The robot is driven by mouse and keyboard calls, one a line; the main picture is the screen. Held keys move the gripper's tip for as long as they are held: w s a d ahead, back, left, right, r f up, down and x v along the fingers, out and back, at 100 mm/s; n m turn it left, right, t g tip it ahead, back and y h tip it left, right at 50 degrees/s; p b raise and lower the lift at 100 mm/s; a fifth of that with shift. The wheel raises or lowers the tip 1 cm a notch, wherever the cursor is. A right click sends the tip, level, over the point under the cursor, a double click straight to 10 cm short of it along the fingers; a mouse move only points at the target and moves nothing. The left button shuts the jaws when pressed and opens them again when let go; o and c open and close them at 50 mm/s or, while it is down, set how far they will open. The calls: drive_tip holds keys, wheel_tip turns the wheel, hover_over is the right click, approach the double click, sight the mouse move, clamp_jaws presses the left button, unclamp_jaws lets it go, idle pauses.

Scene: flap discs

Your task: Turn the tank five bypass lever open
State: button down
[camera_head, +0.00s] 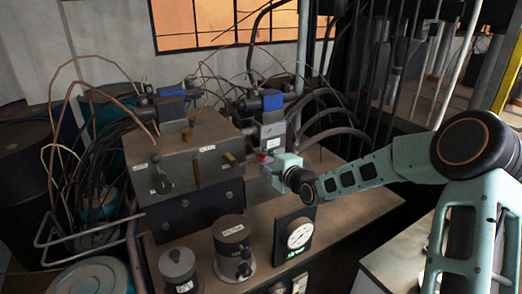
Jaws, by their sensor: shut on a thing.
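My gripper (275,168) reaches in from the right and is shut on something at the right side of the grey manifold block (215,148). A small red part (262,158) shows beside the gripper. The fingertips and what they hold are mostly hidden, so I cannot tell which lever it is or its angle. A dark lever (160,180) with a small label sits on the block's front left face. Brass-coloured levers (197,174) show further right on the block. The labels are too small to read.
Two grey cylinders (234,240) and a round gauge (299,236) stand on the bench in front. Cables and thin copper pipes (62,100) crowd the left and back. Bench top (345,205) is bare below my arm. A wire rail (75,240) runs at left.

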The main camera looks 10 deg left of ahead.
drive_tip(key=shift+f+m, duration=0.2)
drive_tip(key=shift+m, duration=0.1)
idle(0.4)
drive_tip(key=c, duration=1.7)
unclamp_jaws()
drive_tip(key=shift+f, duration=0.1)
drive_tip(key=shift+o, duration=0.2)
drive_tip(key=v, duration=1.2)
drive_tip(key=shift+w+d, duration=0.1)
